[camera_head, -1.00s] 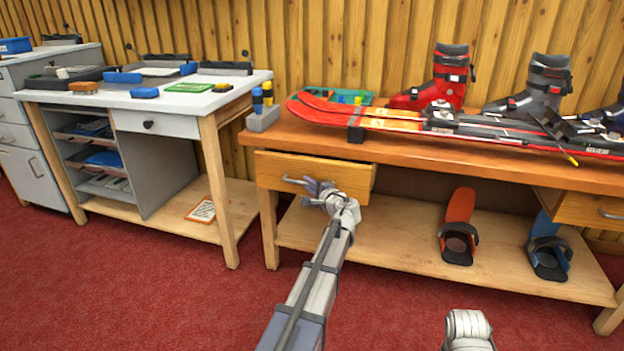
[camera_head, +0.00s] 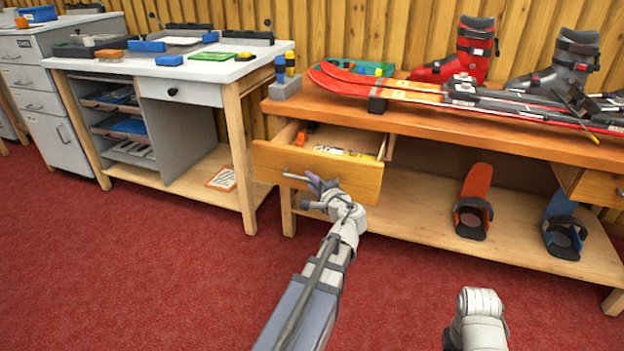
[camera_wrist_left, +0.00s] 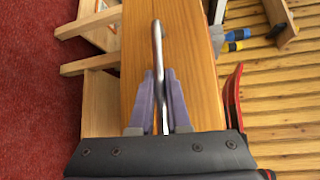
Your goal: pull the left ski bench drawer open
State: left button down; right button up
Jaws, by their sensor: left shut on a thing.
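The left ski bench drawer (camera_head: 326,176) is a wooden drawer under the left end of the orange-brown bench (camera_head: 480,132). It stands partly open, and orange and yellow items show inside it. Its metal bar handle (camera_head: 297,177) is on the front face. My left gripper (camera_head: 318,186) is at the handle, in front of the drawer. In the left wrist view, the purple-grey fingers (camera_wrist_left: 160,100) are shut on the bar handle (camera_wrist_left: 157,50), with the wooden drawer front behind it. Of my right arm, only a white link shows at the bottom right; its gripper is not visible.
Red skis (camera_head: 430,92) and ski boots (camera_head: 468,50) lie on the bench top. Snowboard-like boards with bindings (camera_head: 474,202) stand on the lower shelf. A white-topped workbench (camera_head: 190,72) stands to the left. The red carpet in front of the drawer is clear.

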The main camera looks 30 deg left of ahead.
pick_arm(q)
jog(key=c, duration=0.9)
grip_release()
jog(key=shift+d, duration=0.1)
jog(key=p+v, duration=0.1)
jog(key=v, duration=0.6)
jog(key=shift+s+d, duration=0.15)
jog(key=shift+d, duration=0.15)
